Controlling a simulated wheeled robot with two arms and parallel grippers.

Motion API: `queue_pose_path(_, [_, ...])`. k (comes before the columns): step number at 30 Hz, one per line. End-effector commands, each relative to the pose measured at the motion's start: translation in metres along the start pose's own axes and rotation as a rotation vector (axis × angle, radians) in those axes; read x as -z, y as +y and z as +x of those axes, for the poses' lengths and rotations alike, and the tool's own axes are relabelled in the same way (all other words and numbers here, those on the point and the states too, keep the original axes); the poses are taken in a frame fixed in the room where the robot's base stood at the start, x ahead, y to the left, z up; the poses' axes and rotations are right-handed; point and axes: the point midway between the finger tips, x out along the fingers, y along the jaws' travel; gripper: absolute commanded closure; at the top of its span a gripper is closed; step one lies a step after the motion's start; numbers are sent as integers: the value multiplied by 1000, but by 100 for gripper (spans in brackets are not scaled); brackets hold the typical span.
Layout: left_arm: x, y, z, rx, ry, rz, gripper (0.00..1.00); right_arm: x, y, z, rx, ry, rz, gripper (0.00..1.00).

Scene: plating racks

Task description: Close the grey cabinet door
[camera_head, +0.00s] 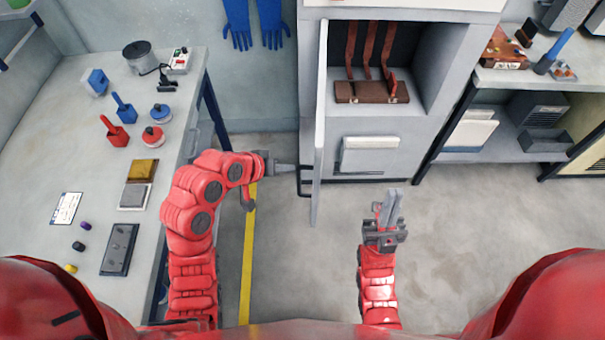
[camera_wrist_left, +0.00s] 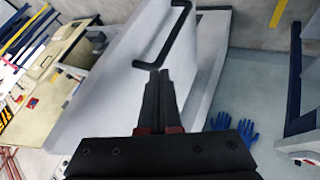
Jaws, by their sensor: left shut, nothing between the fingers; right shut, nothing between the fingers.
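The grey cabinet (camera_head: 375,130) stands at the back with its door (camera_head: 320,120) swung open toward me, seen nearly edge-on in the head view. The door (camera_wrist_left: 125,75) shows as a broad pale panel in the left wrist view. Its black bar handle (camera_head: 303,181) faces left; it also shows in the left wrist view (camera_wrist_left: 168,40). My left gripper (camera_head: 292,168) is shut and empty on the left side of the door, close to the handle. I cannot tell whether it touches. My right gripper (camera_head: 390,205) is shut and empty, in front of the cabinet, right of the door.
Brown racks or straps (camera_head: 372,91) are inside the cabinet, above a white panel (camera_head: 370,155). A workbench (camera_head: 60,150) with tools stands at left. A shelf unit (camera_head: 510,80) stands at right. The floor (camera_head: 480,230) right of the door is clear.

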Motion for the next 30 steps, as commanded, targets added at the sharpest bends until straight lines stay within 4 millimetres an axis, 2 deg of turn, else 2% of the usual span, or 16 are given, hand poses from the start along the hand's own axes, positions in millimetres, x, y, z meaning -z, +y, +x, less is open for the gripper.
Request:
queue_pose_path(3, [-16,6,-11,20,-97,29,100,1,0,8,0,-1,0,100])
queue_pose_path(7, [-26,6,-10,28,-140,41,100,1,0,5,0,-1,0,100])
queue_pose_path(12, [-32,5,15,25,-142,42,100,-2,0,-10,0,-1,0,100])
queue_pose_path(18, [-35,7,47,27,-149,40,100,1,0,7,0,-1,0,100])
queue_pose_path(24, [-38,5,74,27,-144,40,100,2,1,16,0,-1,0,100])
queue_pose_path(30, [-38,3,84,29,-136,41,100,3,1,18,0,-1,0,100])
